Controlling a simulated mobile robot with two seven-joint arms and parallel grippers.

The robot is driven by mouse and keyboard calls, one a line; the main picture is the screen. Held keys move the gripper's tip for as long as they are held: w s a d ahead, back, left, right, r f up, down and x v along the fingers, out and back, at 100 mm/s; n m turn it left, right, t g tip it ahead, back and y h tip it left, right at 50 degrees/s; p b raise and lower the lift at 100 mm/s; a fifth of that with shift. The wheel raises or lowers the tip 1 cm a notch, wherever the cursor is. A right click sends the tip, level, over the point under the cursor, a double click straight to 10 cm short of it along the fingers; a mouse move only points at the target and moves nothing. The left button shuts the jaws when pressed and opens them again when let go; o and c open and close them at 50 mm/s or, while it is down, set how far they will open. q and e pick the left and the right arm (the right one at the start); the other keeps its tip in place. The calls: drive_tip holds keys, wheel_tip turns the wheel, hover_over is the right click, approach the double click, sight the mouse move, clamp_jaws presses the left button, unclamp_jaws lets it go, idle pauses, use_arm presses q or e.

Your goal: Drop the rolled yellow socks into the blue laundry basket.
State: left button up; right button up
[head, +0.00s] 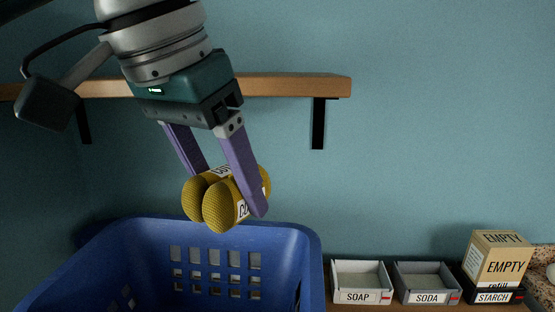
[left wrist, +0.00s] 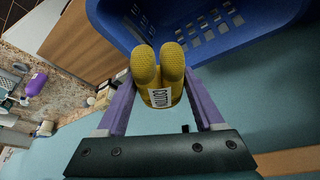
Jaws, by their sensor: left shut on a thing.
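The rolled yellow socks (head: 222,205), a pair of yellow bundles with a white printed label, are held between the purple fingers of my left gripper (head: 228,190). In the head view they hang above the blue laundry basket (head: 312,262), near its far rim. In the left wrist view the socks (left wrist: 158,75) sit between the two fingers (left wrist: 158,98), with the blue basket (left wrist: 255,45) beyond them. Part of the socks is hidden behind the near finger. The basket's floor is mostly out of view. My right gripper is not in view.
A wooden wall shelf (head: 290,86) on black brackets runs behind my left gripper. Right of the basket stand trays labelled SOAP (head: 361,281) and SODA (head: 426,282), and a box marked EMPTY (head: 497,258) on the STARCH tray (head: 493,297). The wrist view shows a purple bottle (left wrist: 36,84).

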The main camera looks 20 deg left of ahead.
sight(208, 170)
use_arm(q)
drive_tip(key=w+a+p, duration=0.1)
drive_tip(key=p, duration=0.1)
drive_tip(key=w+a+r+m+p, duration=0.1)
drive_tip(key=p, duration=0.2)
drive_tip(key=shift+w+h, duration=0.3)
drive_tip(key=a+p, duration=0.1)
drive_tip(key=a+f+p, duration=0.1)
drive_tip(key=shift+w+f+m+p, duration=0.15)
drive_tip(key=shift+w+m+p, duration=0.15)
drive_tip(key=shift+m, duration=0.1)
use_arm(e)
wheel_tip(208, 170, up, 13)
drive_tip(key=p, duration=0.4)
use_arm(q)
drive_tip(key=s+a+f+b, duration=0.1)
drive_tip(key=a+f+b, duration=0.2)
drive_tip(key=f, duration=0.3)
drive_tip(key=s+a+f+m+b, duration=0.1)
drive_tip(key=a+f+b, duration=0.1)
drive_tip(key=f, duration=0.4)
drive_tip(key=shift+s+a+b, duration=0.4)
drive_tip(key=shift+b, duration=0.3)
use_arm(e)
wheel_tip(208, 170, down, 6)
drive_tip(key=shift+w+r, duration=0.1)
use_arm(q)
drive_tip(key=o, duration=1.4)
drive_tip(key=shift+r, duration=0.1)
